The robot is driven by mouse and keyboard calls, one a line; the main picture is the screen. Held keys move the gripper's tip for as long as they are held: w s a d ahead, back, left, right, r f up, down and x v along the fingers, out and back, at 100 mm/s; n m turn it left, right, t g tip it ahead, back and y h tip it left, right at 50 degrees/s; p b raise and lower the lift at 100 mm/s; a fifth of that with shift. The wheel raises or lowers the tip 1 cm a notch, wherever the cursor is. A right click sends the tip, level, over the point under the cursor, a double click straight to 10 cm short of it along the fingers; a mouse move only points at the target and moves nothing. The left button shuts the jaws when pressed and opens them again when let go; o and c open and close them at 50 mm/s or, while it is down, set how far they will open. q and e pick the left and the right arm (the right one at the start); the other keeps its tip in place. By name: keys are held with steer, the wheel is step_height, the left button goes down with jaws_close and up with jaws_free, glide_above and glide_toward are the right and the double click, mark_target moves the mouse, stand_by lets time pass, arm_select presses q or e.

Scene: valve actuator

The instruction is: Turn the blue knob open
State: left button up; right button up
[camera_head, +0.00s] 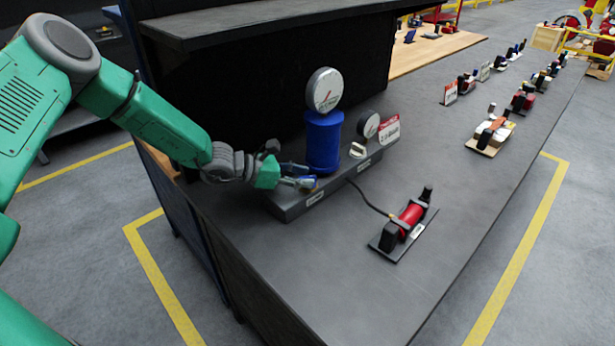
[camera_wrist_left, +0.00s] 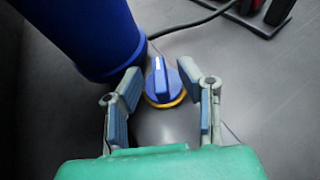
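The blue knob (camera_wrist_left: 161,84) sits on a yellow ring in the left wrist view, with a white mark on its raised grip. In the head view the knob (camera_head: 306,182) is small and partly hidden by my left gripper, at the near left end of the grey base (camera_head: 327,191). My left gripper (camera_head: 297,176) is open. In the left wrist view its two fingers (camera_wrist_left: 163,103) stand on either side of the knob, with a gap visible on each side. I cannot tell whether either finger touches it. My right gripper is not in view.
A blue cylinder (camera_head: 323,142) with a round gauge (camera_head: 324,89) on top stands beside the knob. A white knob (camera_head: 358,150) and a smaller gauge (camera_head: 368,124) are farther along the base. A red cylinder device (camera_head: 410,216) lies in front. A dark shelf (camera_head: 260,22) overhangs behind.

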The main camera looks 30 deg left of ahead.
arm_select(q)
steer(key=shift+w+d+f, duration=0.25)
steer(key=shift+w, duration=0.1)
steer(key=shift+a, duration=0.1)
